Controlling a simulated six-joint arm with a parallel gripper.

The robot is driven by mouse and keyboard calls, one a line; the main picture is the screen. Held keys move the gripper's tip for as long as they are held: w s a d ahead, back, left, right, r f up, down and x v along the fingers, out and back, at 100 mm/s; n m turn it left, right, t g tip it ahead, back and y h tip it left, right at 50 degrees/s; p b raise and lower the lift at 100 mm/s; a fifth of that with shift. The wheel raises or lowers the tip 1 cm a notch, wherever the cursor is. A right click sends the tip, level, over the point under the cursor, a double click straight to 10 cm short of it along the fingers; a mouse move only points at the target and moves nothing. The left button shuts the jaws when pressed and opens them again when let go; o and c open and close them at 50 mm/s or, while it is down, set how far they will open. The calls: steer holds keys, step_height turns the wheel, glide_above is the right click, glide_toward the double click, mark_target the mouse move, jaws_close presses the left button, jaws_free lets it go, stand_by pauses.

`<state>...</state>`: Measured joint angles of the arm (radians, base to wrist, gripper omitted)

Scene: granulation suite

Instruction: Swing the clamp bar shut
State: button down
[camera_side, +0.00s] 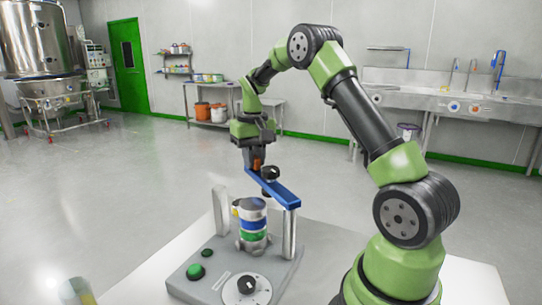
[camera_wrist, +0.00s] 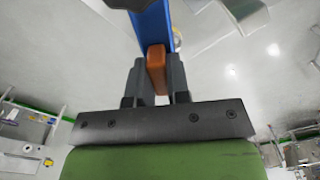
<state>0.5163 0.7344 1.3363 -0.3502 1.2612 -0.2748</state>
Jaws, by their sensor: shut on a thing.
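The blue clamp bar (camera_side: 275,189) sits on top of the right metal post (camera_side: 289,232). It points back and left from there, and its free end is apart from the left post (camera_side: 221,210). A black knob (camera_side: 270,173) stands on the bar. My gripper (camera_side: 257,165) is at the bar's free end, shut on its orange handle (camera_wrist: 156,70). In the wrist view the fingers flank the handle, and the blue bar (camera_wrist: 150,28) runs up out of the picture. A banded canister stack (camera_side: 252,224) stands upright between the posts, below the bar's level.
The grey base plate (camera_side: 184,285) carries green buttons (camera_side: 195,271) and a white dial (camera_side: 236,291) in front. It rests on a pale table (camera_side: 143,287). A yellowish cylinder (camera_side: 76,291) is cut off at the lower left. The air between the free end and left post looks clear.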

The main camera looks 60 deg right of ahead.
steer(key=w+a+n, duration=0.2)
steer(key=a+n, duration=0.5)
steer(key=a, duration=0.2)
steer(key=shift+w, duration=0.4)
steer(key=shift+a+r, duration=0.1)
steer(key=shift+a, duration=0.05)
steer(key=c, duration=1.1)
jaws_free()
step_height(320, 180, up, 10)
steer(key=shift+f, duration=0.1)
steer(key=shift+s, duration=0.1)
